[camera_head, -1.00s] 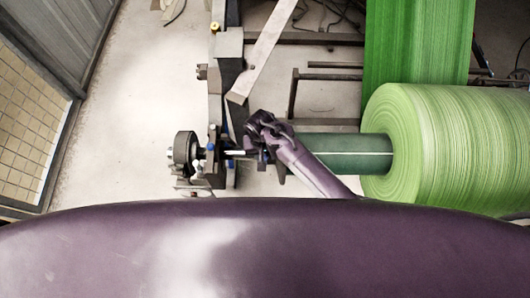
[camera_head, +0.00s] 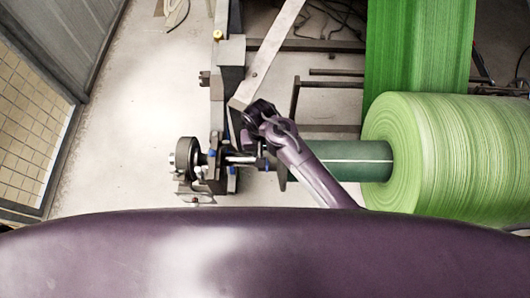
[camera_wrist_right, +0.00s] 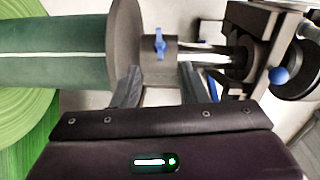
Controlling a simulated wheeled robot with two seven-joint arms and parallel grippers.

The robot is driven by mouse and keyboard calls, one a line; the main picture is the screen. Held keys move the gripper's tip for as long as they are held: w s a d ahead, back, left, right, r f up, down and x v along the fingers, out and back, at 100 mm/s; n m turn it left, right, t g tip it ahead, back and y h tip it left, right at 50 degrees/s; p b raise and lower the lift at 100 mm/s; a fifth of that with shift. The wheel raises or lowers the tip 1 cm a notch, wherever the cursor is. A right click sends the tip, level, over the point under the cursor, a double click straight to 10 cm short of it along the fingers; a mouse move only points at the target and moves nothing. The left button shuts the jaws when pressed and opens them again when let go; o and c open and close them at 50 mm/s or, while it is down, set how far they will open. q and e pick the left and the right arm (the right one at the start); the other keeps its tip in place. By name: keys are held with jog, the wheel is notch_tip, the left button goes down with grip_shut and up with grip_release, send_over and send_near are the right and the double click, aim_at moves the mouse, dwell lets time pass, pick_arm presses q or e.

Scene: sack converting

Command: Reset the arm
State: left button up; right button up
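My right gripper (camera_head: 246,148) is beside the roll's shaft end in the head view, its fingers mostly hidden there. In the right wrist view the gripper (camera_wrist_right: 160,76) is open, with two dark fingers well apart and nothing held. A grey collar (camera_wrist_right: 158,64) with a blue handle (camera_wrist_right: 160,43) lies just ahead of the gap between the fingertips. I cannot tell whether a finger touches it. My purple right arm (camera_head: 308,172) reaches up and left across the green core (camera_head: 352,149). My left gripper is not in view.
A large light-green roll (camera_head: 445,150) sits on the core at right, with a green web (camera_head: 418,45) above it. The machine's end bracket (camera_head: 218,170) and black wheel (camera_head: 187,158) stand left of the gripper. Bare floor (camera_head: 140,120) lies further left.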

dwell(0.5)
jog(key=s+d+r+t, duration=0.1)
jog(key=s+d+r, duration=0.3)
jog(key=d+r, duration=0.25)
jog(key=s+d+r+n+t+y, duration=0.1)
jog(key=s+d+r, duration=0.2)
jog(key=d+r, duration=0.3)
jog(key=s+d+r+t, duration=0.2)
jog(key=s+d+r, duration=0.2)
jog(key=d, duration=0.4)
notch_tip(320, 180, down, 29)
jog(key=s+g, duration=0.1)
jog(key=g, duration=0.1)
jog(key=s+d+f+g, duration=0.1)
jog(key=s+d+f, duration=0.2)
jog(key=s+f, duration=1.6)
jog(key=shift+s, duration=0.6)
jog(key=shift+d+f, duration=0.1)
